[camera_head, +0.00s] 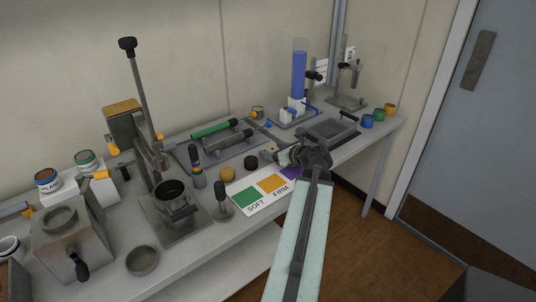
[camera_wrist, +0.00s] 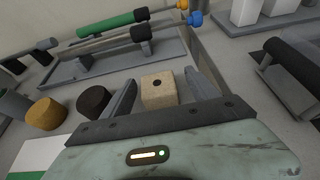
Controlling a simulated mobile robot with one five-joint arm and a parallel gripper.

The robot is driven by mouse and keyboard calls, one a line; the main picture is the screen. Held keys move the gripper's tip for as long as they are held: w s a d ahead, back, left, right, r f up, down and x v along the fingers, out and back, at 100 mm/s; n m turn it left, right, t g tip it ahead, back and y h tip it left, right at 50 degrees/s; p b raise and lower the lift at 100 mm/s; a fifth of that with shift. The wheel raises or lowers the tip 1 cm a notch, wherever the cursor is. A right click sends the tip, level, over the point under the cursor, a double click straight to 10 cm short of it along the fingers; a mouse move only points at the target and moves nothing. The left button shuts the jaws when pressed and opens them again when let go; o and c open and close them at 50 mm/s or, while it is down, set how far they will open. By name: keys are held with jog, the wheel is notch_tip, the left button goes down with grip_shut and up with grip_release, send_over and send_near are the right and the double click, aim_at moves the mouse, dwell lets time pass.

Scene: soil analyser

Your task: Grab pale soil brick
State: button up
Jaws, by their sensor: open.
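The pale soil brick (camera_wrist: 158,91) is a beige block with a dark round spot on its top. In the wrist view it stands on the bench between the two fingers of my gripper (camera_wrist: 160,78). The fingers are open on either side of it, with a narrow gap visible on the right; I cannot tell whether the left finger touches it. In the head view my gripper (camera_head: 274,154) is low over the bench, and I cannot make out the pale brick there.
A dark brick (camera_wrist: 93,100) and a tan brick (camera_wrist: 45,114) stand to the left of my gripper. A grey tray with a green-handled tool (camera_head: 212,130) lies behind. The SOFT/FIRM colour card (camera_head: 260,204) lies in front.

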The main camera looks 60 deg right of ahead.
aim_at(273, 149)
jog(key=shift+w, duration=0.15)
grip_shut()
jog(key=shift+r, duration=0.1)
notch_tip(273, 149, up, 10)
jog(key=p, duration=1)
jog(key=shift+r, duration=0.1)
